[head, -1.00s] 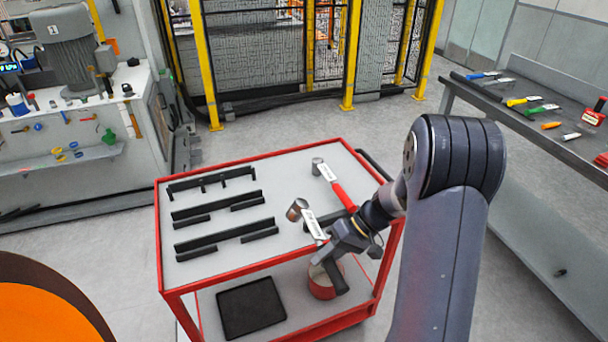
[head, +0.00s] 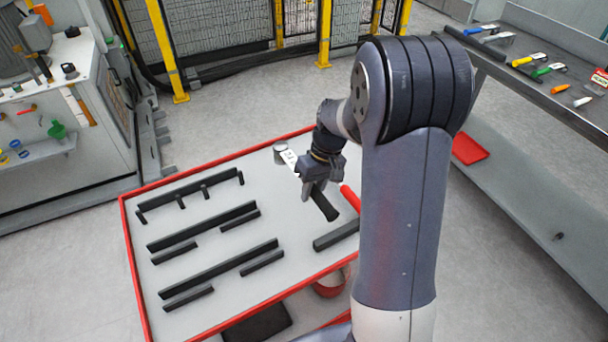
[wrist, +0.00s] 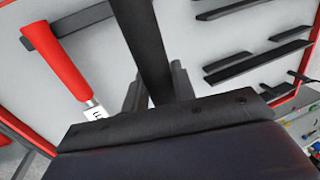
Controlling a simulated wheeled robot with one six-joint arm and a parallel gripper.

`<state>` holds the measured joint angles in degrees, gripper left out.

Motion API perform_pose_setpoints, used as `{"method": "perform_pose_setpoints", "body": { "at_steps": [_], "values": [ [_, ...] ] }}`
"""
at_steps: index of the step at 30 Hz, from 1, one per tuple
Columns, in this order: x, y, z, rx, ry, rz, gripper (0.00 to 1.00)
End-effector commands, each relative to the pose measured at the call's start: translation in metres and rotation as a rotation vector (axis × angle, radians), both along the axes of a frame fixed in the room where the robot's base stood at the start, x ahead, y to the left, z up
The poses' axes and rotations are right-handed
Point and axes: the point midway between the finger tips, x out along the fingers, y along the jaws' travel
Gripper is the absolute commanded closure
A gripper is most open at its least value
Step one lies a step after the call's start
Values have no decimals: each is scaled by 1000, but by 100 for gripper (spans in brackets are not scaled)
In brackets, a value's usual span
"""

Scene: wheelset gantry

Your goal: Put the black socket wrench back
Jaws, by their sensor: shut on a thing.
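The black socket wrench (head: 324,204) is in my gripper (head: 310,190). Its round metal head and white label show on the far-left side of the fingers, and its black handle slants to the near right. In the wrist view the black handle (wrist: 146,45) runs up from between the fingers (wrist: 155,95). It is over the cart's grey top; I cannot tell its exact height. A red-handled wrench (head: 349,197) is right of it, mostly hidden by my arm; its red handle (wrist: 55,62) is plain in the wrist view.
The red-rimmed cart (head: 137,262) carries several black rails (head: 215,268) at left and a black bar (head: 336,235) at right. A bench (head: 540,80) with colored hand tools stands right. Yellow-posted fencing (head: 168,50) stands behind. The cart's middle top is mostly clear.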

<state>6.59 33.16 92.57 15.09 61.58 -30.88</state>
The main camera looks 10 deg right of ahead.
Motion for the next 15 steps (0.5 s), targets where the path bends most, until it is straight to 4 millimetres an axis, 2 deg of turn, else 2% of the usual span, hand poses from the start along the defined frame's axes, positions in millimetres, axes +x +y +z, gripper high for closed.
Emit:
{"method": "perform_pose_setpoints", "body": {
  "at_steps": [15],
  "values": [
    [0,-1,-1,-2,-5,-3,100]
  ]
}}
